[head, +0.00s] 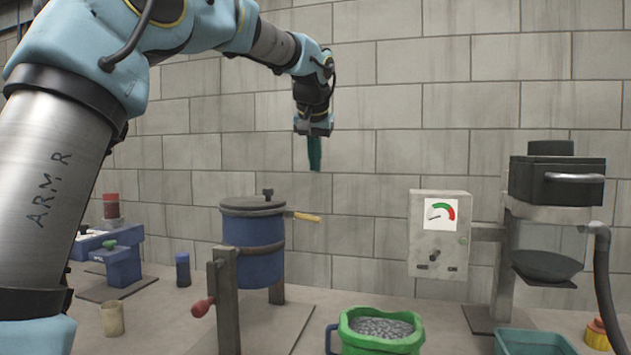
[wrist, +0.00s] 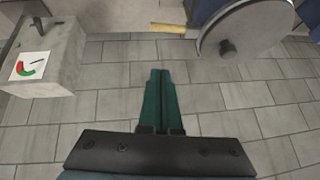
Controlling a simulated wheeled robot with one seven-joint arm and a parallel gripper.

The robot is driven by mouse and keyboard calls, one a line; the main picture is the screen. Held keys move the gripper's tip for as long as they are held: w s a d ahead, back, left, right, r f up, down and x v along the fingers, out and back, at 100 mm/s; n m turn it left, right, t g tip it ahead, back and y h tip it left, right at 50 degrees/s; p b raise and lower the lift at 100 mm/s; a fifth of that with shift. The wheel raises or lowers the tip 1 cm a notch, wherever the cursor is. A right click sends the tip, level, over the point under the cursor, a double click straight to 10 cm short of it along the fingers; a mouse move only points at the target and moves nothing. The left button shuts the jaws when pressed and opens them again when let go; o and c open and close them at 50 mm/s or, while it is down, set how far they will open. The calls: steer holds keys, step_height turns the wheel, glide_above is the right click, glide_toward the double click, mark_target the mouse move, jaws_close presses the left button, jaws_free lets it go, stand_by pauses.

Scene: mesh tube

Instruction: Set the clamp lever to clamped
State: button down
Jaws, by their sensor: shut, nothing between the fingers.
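A yellow-handled lever (head: 305,217) sticks out to the right from the rim of the lidded blue drum (head: 254,248); it looks like the clamp lever, though no label shows. Its yellow grip (wrist: 181,28) also shows at the top of the wrist view, left of the round grey lid (wrist: 246,42). My gripper (head: 314,168) points down in the air, above and slightly right of the lever, apart from it. In the wrist view its green fingers (wrist: 160,75) are together with nothing between them. The lever's pivot is hard to make out.
A red-knobbed crank (head: 202,307) is on the drum's stand. A grey gauge box (head: 439,234) stands right, beside a black-topped machine (head: 556,181). A green bucket of gravel (head: 380,330) is in front. Blue fixtures (head: 120,265) stand left. The wall (head: 420,110) is behind my gripper.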

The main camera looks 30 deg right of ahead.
steer(key=p, duration=0.3)
glide_above(307, 218)
steer(key=s+d, duration=0.1)
steer(key=d, duration=0.1)
steer(key=f, duration=0.6)
steer(key=shift+s+a+f, duration=0.1)
steer(key=shift+s+f, duration=0.1)
steer(key=shift+f, duration=0.15)
steer(key=shift+a+f+p, duration=0.15)
steer(key=shift+a+f, duration=0.1)
steer(key=shift+f, duration=0.9)
steer(key=shift+a+f+p, duration=0.15)
steer(key=shift+a+f, duration=0.05)
steer(key=shift+f, duration=0.95)
